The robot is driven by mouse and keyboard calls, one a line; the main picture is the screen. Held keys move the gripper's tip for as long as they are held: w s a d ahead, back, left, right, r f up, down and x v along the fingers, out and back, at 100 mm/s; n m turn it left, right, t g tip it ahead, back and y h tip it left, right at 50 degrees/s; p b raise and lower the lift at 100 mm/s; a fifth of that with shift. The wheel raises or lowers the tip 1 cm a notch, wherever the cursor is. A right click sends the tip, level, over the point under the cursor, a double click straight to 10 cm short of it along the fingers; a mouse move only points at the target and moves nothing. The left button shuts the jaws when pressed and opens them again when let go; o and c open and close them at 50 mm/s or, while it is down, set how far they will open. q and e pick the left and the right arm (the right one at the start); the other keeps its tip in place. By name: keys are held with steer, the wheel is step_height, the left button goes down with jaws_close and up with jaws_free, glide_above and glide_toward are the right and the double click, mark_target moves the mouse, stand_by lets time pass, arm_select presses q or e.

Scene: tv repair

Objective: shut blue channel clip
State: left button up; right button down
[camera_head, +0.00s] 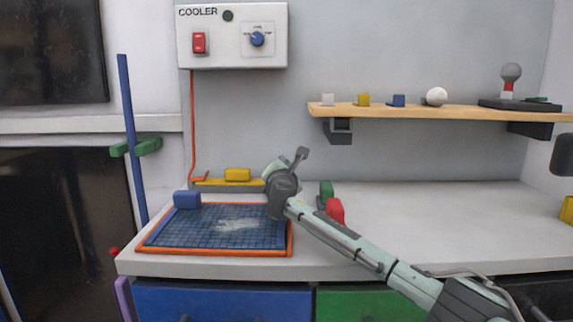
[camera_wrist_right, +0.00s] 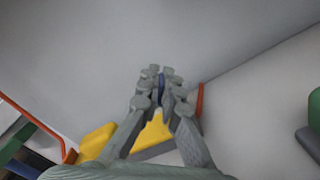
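A small blue piece (camera_wrist_right: 162,82), which looks like the blue channel clip, shows as a narrow sliver between the fingertips in the right wrist view. My right gripper (camera_wrist_right: 160,76) has its fingers nearly together, one on each side of this piece. Most of the clip is hidden by the fingers. In the head view my right gripper (camera_head: 274,170) is at the right end of the yellow channel (camera_head: 215,186) along the back of the bench and covers the clip. A yellow block (camera_head: 237,174) sits on the channel, left of the gripper. My left gripper is not in view.
An orange cable (camera_head: 192,130) hangs from the cooler box (camera_head: 232,38) to the channel. A blue block (camera_head: 187,199) stands on the back left corner of the orange-rimmed mat (camera_head: 165,250). Green (camera_head: 327,188) and red (camera_head: 335,209) pieces stand near my right arm.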

steer(key=shift+a+n, duration=0.2)
steer(key=shift+n, duration=0.3)
steer(key=c, duration=1.7)
jaws_free()
steer(key=s, duration=1.2)
